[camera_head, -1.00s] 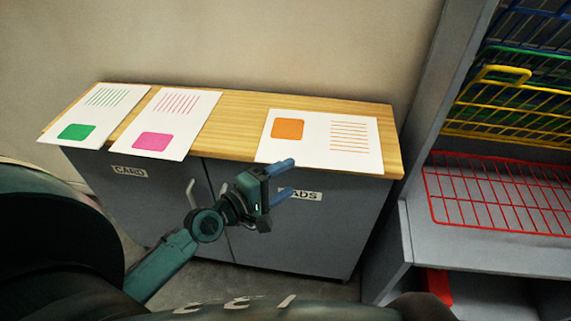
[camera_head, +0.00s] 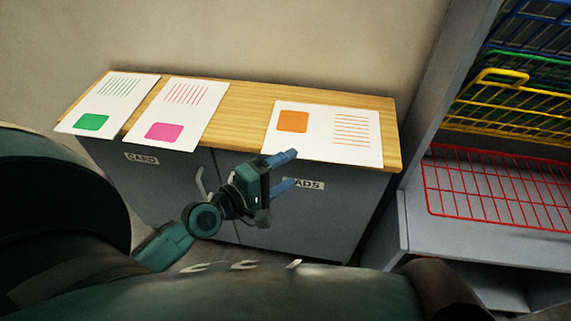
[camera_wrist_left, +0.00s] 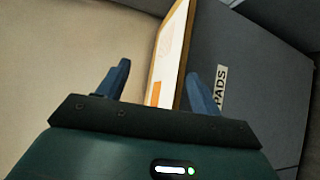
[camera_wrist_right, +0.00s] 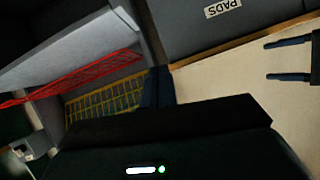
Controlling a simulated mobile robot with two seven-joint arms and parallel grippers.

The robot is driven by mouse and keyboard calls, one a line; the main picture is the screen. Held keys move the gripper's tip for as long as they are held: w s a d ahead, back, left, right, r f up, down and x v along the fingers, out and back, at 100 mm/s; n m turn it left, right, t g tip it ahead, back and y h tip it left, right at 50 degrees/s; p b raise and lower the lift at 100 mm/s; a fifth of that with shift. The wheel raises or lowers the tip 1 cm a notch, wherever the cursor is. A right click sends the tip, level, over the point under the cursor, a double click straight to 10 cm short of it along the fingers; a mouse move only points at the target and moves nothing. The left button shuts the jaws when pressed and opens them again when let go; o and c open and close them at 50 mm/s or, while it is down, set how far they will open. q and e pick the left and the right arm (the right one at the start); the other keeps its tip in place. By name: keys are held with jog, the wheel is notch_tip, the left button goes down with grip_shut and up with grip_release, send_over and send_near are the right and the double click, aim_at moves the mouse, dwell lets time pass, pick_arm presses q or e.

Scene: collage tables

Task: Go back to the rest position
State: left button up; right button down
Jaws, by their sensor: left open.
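My left gripper (camera_head: 286,169) is open and empty, with its two blue fingers apart, in front of the cabinet doors just below the orange-marked sheet. In the left wrist view its fingers (camera_wrist_left: 158,88) stand wide apart with nothing between them. My right gripper (camera_wrist_right: 157,86) shows only in its own wrist view. Its two dark fingers lie together with no object visible between them. The left gripper's fingers also show at the right edge of that view (camera_wrist_right: 289,60).
A grey cabinet (camera_head: 290,228) with a wooden top (camera_head: 245,105) carries sheets marked green (camera_head: 108,104), pink (camera_head: 176,113) and orange (camera_head: 325,133). A grey shelf unit (camera_head: 405,225) on the right holds red (camera_head: 490,195), yellow (camera_head: 500,133), green and blue wire racks.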

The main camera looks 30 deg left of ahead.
dwell(0.8)
pick_arm(q)
jog(key=s+d+f+m+g+y+p, duration=0.1)
jog(key=s+d+f+m+g+p, duration=0.1)
jog(key=s+m, duration=0.3)
jog(key=s+d+f+m+g+y+p, duration=0.2)
jog(key=s+f+m, duration=0.3)
jog(key=m, duration=0.7)
jog(key=shift+s+d+m+p, duration=0.3)
jog(key=shift+s+d+p, duration=0.1)
jog(key=shift+d+p, duration=0.15)
pick_arm(e)
jog(key=shift+s+d+f+n+g+h, duration=0.1)
jog(key=shift+s+d+n+g+h, duration=0.2)
jog(key=shift+d, duration=0.2)
jog(key=shift+s+d+f+n+g+h, duration=0.1)
jog(key=shift+d+g+h, duration=0.1)
jog(key=shift+d+h, duration=0.25)
pick_arm(q)
jog(key=shift+f, duration=0.1)
